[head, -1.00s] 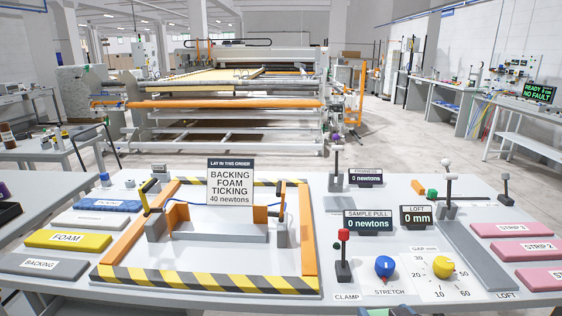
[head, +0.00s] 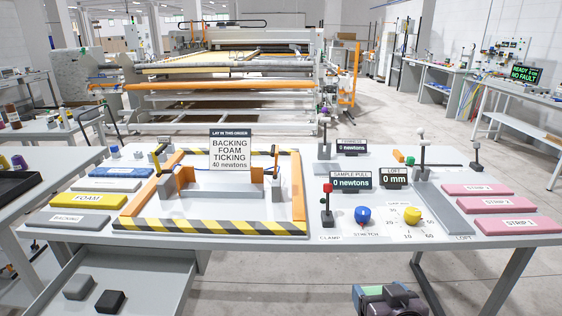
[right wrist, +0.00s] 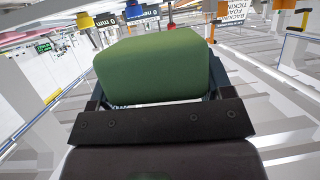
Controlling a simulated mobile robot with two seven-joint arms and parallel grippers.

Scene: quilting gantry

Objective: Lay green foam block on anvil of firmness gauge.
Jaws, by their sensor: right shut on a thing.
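The green foam block (right wrist: 155,65) fills the middle of the right wrist view. My right gripper (head: 390,300) is shut on it and shows low at the bottom edge of the head view, in front of the table. My left gripper is not in view.
The table (head: 330,228) carries an orange frame (head: 298,205), a red-knobbed clamp (head: 327,205), blue and yellow dials and pink strips (head: 500,202). Small orange and green pieces lie by the loft gauge (head: 421,155). A lower tray (head: 150,285) holds grey and black blocks.

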